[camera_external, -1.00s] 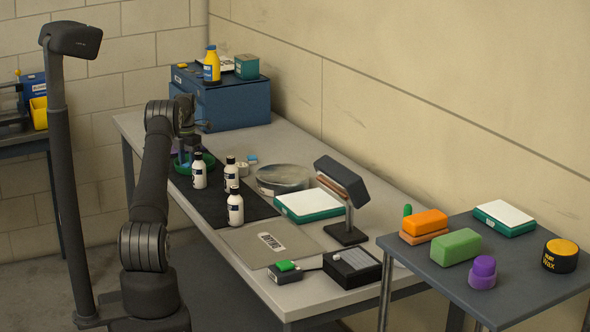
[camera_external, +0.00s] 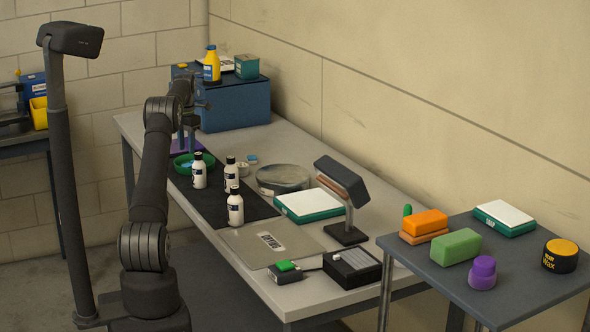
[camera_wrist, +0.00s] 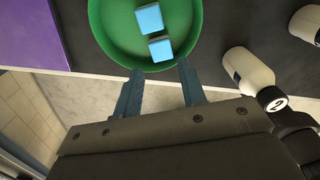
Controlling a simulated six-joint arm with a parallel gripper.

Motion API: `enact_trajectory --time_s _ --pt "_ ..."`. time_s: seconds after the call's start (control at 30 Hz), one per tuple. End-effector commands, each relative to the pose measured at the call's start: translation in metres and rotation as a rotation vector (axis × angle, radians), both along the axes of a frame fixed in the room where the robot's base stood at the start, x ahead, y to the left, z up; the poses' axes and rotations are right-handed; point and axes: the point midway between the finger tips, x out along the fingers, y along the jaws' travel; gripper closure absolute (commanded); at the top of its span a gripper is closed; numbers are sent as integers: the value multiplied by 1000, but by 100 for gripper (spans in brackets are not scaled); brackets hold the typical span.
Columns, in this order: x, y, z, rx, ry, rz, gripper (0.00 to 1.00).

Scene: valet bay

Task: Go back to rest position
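My gripper (camera_external: 188,146) is raised above the green bowl (camera_external: 203,163) at the far left part of the workbench. In the wrist view the two bluish fingers (camera_wrist: 158,84) stand apart with nothing between them. Beyond the fingertips, the green bowl (camera_wrist: 111,32) holds two light blue blocks: one block (camera_wrist: 149,19) and another block (camera_wrist: 160,48) nearer the fingers.
White bottles with dark caps (camera_external: 230,175) stand on a black mat right of the bowl. A blue case (camera_external: 235,105) stands behind the arm. A lamp (camera_external: 345,200) and green-edged box (camera_external: 300,207) are farther right. A purple sheet (camera_wrist: 30,30) lies left of the bowl.

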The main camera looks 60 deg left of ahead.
Motion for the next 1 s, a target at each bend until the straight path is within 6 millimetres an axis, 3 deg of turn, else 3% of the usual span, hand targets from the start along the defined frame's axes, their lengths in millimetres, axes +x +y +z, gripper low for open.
enact_trajectory --time_s 0.33,0.4,0.53,1.0 --pt "-1 -1 -72 -4 2 0 63" --pt "0 1 -49 4 -3 0 63" --pt "0 0 -23 3 -2 0 63" --pt "41 -70 25 0 -1 -3 63"
